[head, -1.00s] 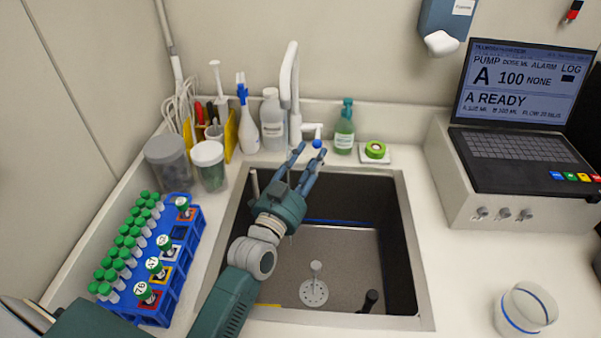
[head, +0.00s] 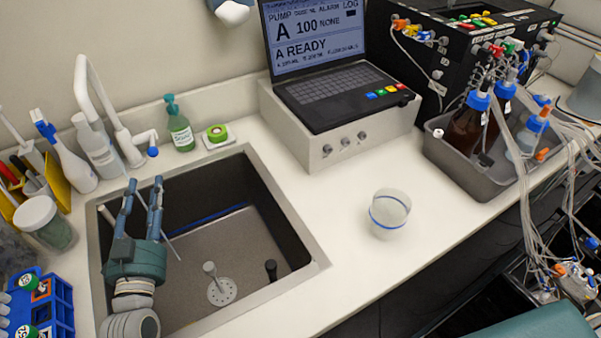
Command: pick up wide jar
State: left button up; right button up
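A wide clear jar with a blue band (head: 390,214) stands upright on the white counter, right of the sink and in front of the laptop's box. Nothing touches it. My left gripper (head: 143,190) is above the left part of the sink, its two fingers apart and pointing away, with nothing between them. It is well to the left of the jar. A teal part of my own body shows at the bottom right; my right gripper is not in view. Another jar, with a white lid (head: 42,212), stands at the far left.
The sink (head: 295,268) lies left of the clear jar. A laptop (head: 330,80) sits on a box behind it. A grey tray (head: 470,178) with bottles and tubing is at the right. The counter around the jar is clear. A blue tube rack (head: 55,290) is at bottom left.

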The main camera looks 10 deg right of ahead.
aim_at(389, 208)
jog(key=k, duration=1.5)
